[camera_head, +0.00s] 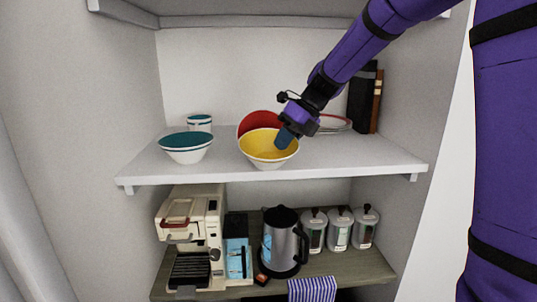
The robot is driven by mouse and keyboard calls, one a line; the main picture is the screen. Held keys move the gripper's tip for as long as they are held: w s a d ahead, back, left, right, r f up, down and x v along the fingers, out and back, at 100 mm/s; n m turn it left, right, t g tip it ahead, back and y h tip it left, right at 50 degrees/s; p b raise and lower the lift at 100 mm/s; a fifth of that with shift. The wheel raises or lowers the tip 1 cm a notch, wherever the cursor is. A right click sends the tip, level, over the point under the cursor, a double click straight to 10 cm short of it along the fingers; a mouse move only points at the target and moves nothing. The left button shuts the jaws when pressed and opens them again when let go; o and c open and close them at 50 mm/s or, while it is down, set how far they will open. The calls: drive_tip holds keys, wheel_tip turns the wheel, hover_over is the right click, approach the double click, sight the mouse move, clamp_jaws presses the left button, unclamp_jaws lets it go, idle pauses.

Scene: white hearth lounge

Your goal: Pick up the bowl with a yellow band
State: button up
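The bowl with yellow inside and a white outside (262,159) stands on the upper white shelf, near its front edge, and looks upright. My gripper (284,138) comes down from the upper right, with its bluish fingertips at the bowl's right rim, overlapping its inside. The fingers show as one narrow dark shape. I cannot tell whether they are shut on the rim or apart around it.
A red bowl or plate (261,120) is close behind the yellow one. A teal bowl (187,153) and a teal-topped cup (199,123) stand left. A red-rimmed dish (335,124) and books (363,100) are right. Below are a kettle (282,240), coffee machine (200,215) and canisters (338,230).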

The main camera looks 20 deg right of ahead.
clamp_jaws()
drive_tip(key=shift+r, duration=0.45)
wheel_tip(320, 180, up, 3)
drive_tip(key=s+r, duration=0.1)
drive_tip(key=s, duration=1.5)
drive_tip(key=shift+a, duration=0.45)
